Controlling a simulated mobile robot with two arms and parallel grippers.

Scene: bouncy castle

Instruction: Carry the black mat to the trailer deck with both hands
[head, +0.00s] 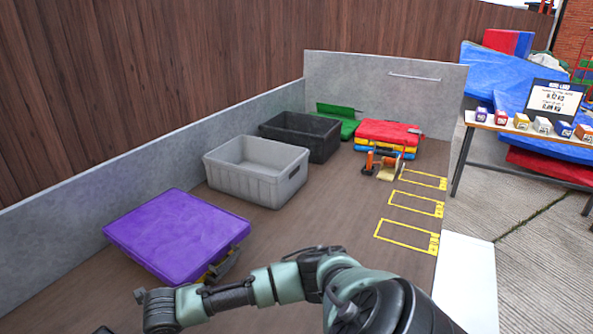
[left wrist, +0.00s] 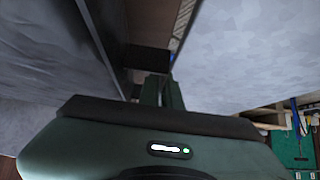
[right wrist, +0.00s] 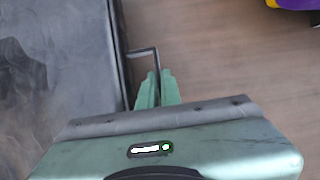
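The black mat (right wrist: 60,70) fills the left of the right wrist view, its edge running beside my right gripper (right wrist: 157,80). A thin dark handle sticks out from that edge, and the right fingers are closed around it. In the left wrist view the dark mat (left wrist: 90,60) shows at left. My left gripper (left wrist: 160,85) has its fingers close together at a black handle-like piece. In the head view my right arm reaches across the front; both gripper tips and nearly all of the mat are out of view. The trailer deck (head: 315,215) is brown board.
Yellow outlined spots (head: 407,236) on the right are bare. Low grey walls edge the deck; a table (head: 500,126) stands outside.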

